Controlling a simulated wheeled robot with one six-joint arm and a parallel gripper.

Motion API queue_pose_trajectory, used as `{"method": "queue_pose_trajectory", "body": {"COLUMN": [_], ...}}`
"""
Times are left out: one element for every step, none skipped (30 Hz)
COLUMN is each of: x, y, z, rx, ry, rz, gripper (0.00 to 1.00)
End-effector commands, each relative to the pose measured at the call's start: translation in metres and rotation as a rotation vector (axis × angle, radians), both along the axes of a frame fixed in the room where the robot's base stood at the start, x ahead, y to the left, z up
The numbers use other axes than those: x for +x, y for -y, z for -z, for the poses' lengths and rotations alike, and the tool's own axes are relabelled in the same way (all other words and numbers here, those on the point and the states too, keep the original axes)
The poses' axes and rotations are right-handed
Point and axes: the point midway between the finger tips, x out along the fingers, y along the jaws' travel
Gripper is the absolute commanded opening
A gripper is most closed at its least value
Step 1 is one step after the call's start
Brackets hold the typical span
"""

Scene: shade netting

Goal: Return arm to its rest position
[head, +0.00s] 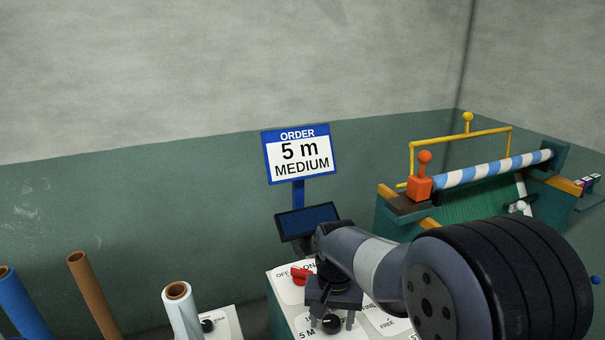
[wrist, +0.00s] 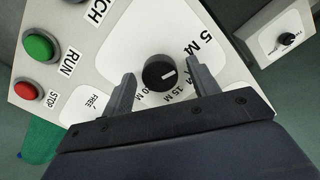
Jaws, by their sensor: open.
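My gripper (head: 333,317) reaches down over a white control panel (head: 285,292) in the head view. In the wrist view my gripper (wrist: 158,92) has its two fingers apart, one on each side of a black knob (wrist: 159,73). The knob's white pointer line is turned toward the 5 M side of its scale. Nothing else shows between the fingers. I cannot tell whether the fingers touch the knob. The knob also shows in the head view (head: 332,324), below the gripper.
A sign (head: 300,154) reading "ORDER 5 m MEDIUM" stands behind the panel, above a dark screen (head: 307,220). Green RUN (wrist: 38,47) and red STOP (wrist: 29,94) buttons sit left in the wrist view. A striped roller (head: 490,168) stands right; several rolls (head: 92,290) stand left.

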Motion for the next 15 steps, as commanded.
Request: {"method": "queue_pose_trajectory", "body": {"x": [0.0001, 0.0001, 0.0001, 0.0001, 0.0001, 0.0001, 0.0001, 0.0001, 0.0001, 0.0001, 0.0001, 0.0001, 0.0001, 0.0001, 0.0001], "y": [0.0000, 0.0000, 0.0000, 0.0000, 0.0000, 0.0000, 0.0000, 0.0000, 0.0000, -0.0001, -0.0001, -0.0001, -0.0001, -0.0001, -0.0001], "z": [0.0000, 0.0000, 0.0000, 0.0000, 0.0000, 0.0000, 0.0000, 0.0000, 0.0000, 0.0000, 0.0000, 0.0000, 0.0000, 0.0000, 0.0001], "rx": [0.000, 0.000, 0.000, 0.000, 0.000, 0.000, 0.000, 0.000, 0.000, 0.000, 0.000, 0.000, 0.000, 0.000, 0.000], "ry": [0.000, 0.000, 0.000, 0.000, 0.000, 0.000, 0.000, 0.000, 0.000, 0.000, 0.000, 0.000, 0.000, 0.000, 0.000], "rz": [0.036, 0.059, 0.091, 0.114, 0.139, 0.170, 0.194, 0.217, 0.249, 0.273, 0.297, 0.329, 0.353, 0.376, 0.408], "gripper": [0.57, 0.57, 0.57, 0.57, 0.57, 0.57, 0.57, 0.57, 0.57, 0.57, 0.57, 0.57, 0.57, 0.57, 0.57]}}
